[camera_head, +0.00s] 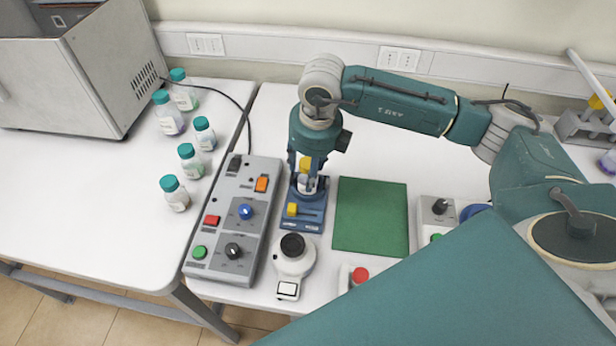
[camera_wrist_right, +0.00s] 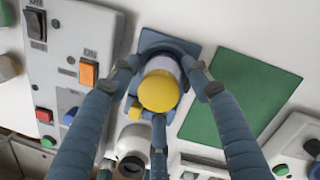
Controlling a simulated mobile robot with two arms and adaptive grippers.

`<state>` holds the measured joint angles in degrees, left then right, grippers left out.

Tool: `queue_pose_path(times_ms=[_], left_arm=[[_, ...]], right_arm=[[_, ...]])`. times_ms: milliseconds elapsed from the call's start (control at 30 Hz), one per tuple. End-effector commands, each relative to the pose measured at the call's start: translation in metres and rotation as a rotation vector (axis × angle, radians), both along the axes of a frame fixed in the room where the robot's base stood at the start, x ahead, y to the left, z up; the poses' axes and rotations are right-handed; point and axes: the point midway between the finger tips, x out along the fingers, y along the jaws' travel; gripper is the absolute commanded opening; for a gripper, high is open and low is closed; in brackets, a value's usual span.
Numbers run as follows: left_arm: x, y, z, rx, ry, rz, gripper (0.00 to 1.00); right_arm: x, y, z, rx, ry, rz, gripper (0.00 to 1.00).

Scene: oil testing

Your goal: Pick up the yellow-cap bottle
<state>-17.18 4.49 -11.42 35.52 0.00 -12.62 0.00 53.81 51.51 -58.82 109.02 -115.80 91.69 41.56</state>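The yellow-cap bottle stands upright in a small blue device on the right-hand table; its yellow cap (camera_wrist_right: 158,92) faces my right wrist camera, and its pale body shows just beyond the cap. In the head view the cap (camera_head: 305,163) is partly covered by my right gripper (camera_head: 307,180). The right gripper (camera_wrist_right: 160,85) points down, with its fingers around the bottle, two at the sides and one at the near side. The fingertips are very close to the body; I cannot tell whether they touch it. My left gripper is not in view.
A grey control box (camera_head: 233,220) stands left of the blue device (camera_head: 302,221), and a green mat (camera_head: 370,216) lies to its right. A white instrument (camera_head: 294,258) stands in front. Several teal-cap bottles (camera_head: 175,195) stand on the left table.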

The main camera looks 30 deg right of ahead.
Motion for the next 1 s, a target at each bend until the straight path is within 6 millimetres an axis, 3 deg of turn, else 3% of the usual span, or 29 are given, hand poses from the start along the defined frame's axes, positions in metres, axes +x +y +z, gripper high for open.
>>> queue_pose_path(times_ms=[33, 133, 167, 633, 867, 1000], left_arm=[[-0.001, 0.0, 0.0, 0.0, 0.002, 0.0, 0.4], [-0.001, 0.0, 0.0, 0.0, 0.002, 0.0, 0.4], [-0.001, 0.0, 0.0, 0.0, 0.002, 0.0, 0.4], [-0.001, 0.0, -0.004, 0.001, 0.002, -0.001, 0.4], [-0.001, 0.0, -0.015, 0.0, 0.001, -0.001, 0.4], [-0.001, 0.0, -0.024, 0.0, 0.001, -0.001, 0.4]], right_arm=[[0.0, 0.0, 0.0, 0.0, -0.001, 0.0, 0.33], [0.0, 0.0, 0.0, 0.0, -0.001, 0.0, 0.13], [0.0, 0.0, 0.0, 0.0, -0.001, 0.0, 0.11], [0.003, 0.0, 0.011, 0.001, -0.008, -0.002, 0.11], [0.003, 0.0, 0.046, 0.001, -0.01, 0.0, 0.11], [0.003, 0.0, 0.081, 0.002, -0.011, 0.0, 0.11]])
